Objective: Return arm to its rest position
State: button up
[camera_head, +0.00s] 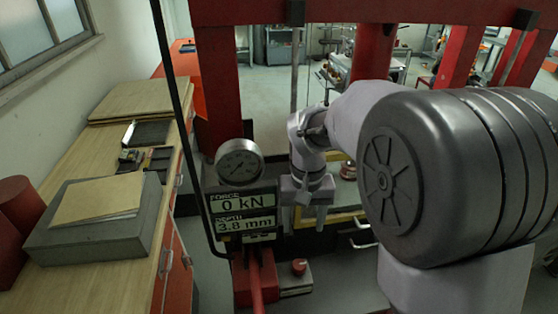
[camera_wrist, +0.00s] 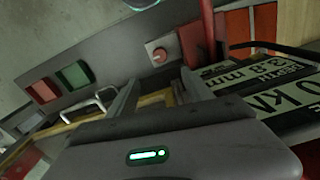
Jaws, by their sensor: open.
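My arm reaches out from the right side of the head view. My gripper (camera_head: 308,215) hangs with its fingers pointing down, just right of the display panel. Its two fingers are apart with nothing seen between them. In the wrist view my gripper (camera_wrist: 155,92) also shows two separated fingers over the press area. The display panel (camera_head: 243,212) reads force 0 kN and depth 3.8 mm. A round dial gauge (camera_head: 240,161) sits above it.
A red press frame (camera_head: 218,85) stands around the arm. A red lever (camera_head: 257,280) and a red knob (camera_head: 299,267) are below the panel; the knob also shows in the wrist view (camera_wrist: 159,54). A wooden bench (camera_head: 95,240) with a grey block (camera_head: 90,240) runs along the left.

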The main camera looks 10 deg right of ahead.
jog(key=s+a+f+m+t+b, duration=0.1)
jog(key=s+f+t+b, duration=0.1)
jog(key=s+b, duration=0.4)
jog(key=s+a+f+m+t+y+b, duration=0.1)
jog(key=s+f+t+b, duration=0.1)
jog(key=s+f+b, duration=0.3)
jog(key=s+a+f+t+y+b, duration=0.1)
jog(key=s+a+f+b, duration=0.1)
jog(key=s+b, duration=0.6)
jog(key=shift+f+m+t+b, duration=0.4)
jog(key=shift+f+b, duration=0.1)
jog(key=shift+f, duration=0.35)
jog(key=shift+s, duration=0.1)
